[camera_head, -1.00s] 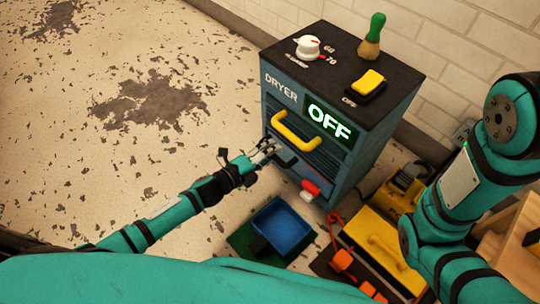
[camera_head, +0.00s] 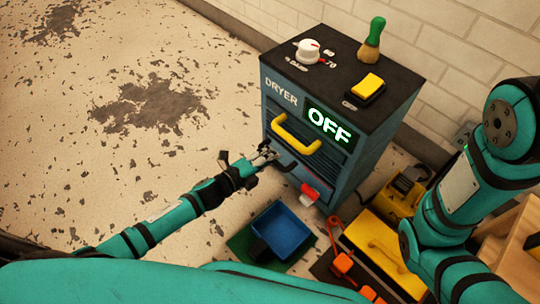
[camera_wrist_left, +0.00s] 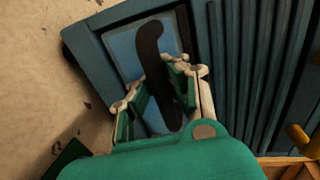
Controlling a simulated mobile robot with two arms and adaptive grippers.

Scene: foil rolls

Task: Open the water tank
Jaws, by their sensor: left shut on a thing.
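The dryer (camera_head: 330,170) is a blue cabinet with a black top and a green "OFF" display. A black handle (camera_wrist_left: 151,60) stands in front of a light blue panel (camera_wrist_left: 123,50) on the cabinet, which I take for the water tank's front. My left gripper (camera_head: 266,154) is at the lower left of the cabinet front, below the yellow handle. In the left wrist view its two fingers (camera_wrist_left: 158,97) are on either side of the black handle, shut on it. How far the panel stands out is unclear. My right arm shows at the right, but its gripper is out of view.
A yellow handle (camera_head: 293,137) and a red and white part (camera_head: 309,193) stick out from the cabinet front. A blue bin (camera_head: 282,229), a yellow toolbox (camera_head: 380,245) and orange items (camera_head: 343,263) stand on the floor below. The floor at left is clear.

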